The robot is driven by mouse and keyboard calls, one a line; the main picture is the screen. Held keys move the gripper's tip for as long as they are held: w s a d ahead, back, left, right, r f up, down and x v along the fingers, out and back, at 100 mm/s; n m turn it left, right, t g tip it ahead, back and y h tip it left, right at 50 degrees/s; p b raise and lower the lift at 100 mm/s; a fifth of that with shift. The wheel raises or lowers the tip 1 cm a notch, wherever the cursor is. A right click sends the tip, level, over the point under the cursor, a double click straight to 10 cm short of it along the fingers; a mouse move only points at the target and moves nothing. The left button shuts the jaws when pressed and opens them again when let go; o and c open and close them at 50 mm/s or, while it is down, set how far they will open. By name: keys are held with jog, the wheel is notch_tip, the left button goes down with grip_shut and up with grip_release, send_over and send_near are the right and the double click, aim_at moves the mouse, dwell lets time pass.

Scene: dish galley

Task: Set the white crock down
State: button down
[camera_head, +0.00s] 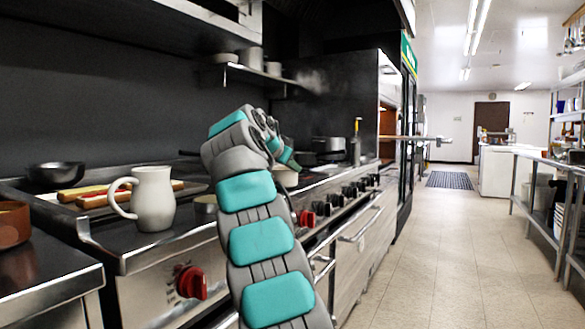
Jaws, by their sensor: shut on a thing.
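My arm reaches forward over the cooking range, and my gripper (289,160) points down at its far end, partly hidden by my own wrist. It is shut on the white crock (286,179), a small pale round vessel just below it. My arm hides part of the crock. I cannot tell whether its base touches the range top or hangs slightly above it.
A white pitcher (153,199) stands on the near counter, left of my arm. Behind it is a tray with long bread pieces (85,192) and a dark bowl (56,174). A pot (328,145) stands farther back. The floor aisle at right is clear.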

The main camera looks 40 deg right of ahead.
jog(key=c, duration=1)
grip_release()
jog(key=shift+f, duration=0.1)
jog(key=v, duration=1.2)
